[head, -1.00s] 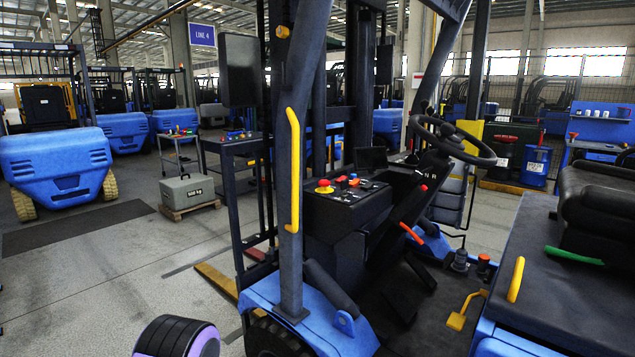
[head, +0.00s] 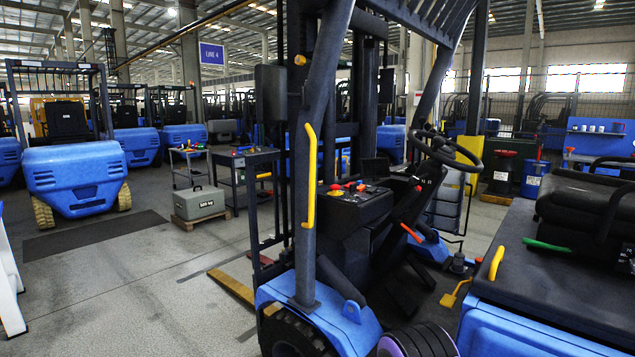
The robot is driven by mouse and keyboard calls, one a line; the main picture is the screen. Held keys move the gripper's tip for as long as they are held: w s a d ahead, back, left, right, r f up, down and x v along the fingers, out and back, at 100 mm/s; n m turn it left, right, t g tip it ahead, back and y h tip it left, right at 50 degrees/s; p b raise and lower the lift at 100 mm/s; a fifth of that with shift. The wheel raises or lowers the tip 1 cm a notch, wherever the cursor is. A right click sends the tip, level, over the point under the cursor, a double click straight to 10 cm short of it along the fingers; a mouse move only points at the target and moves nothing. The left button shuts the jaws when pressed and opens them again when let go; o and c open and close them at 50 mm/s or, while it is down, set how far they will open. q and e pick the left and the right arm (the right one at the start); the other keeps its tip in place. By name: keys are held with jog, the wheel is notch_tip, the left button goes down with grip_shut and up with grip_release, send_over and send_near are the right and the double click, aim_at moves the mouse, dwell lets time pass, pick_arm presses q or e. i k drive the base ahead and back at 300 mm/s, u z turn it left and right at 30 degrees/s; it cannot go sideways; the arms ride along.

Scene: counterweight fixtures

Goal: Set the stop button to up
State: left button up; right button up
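The stop button (head: 336,188) is a small red cap on a yellow base. It sits at the left end of the black control panel (head: 345,211) in the blue forklift's cab. It is too small here to tell whether it is up or pressed down. Neither of my grippers shows in the head view, and nothing touches the button.
A dark post with a yellow grab handle (head: 309,175) stands just left of the panel. The steering wheel (head: 446,147) and black seat (head: 590,205) are to the right. Open floor lies left of the forklift.

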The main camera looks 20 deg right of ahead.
aim_at(335, 188)
jog(key=z, duration=0.15)
jog(key=i, duration=0.85)
jog(key=z, duration=0.45)
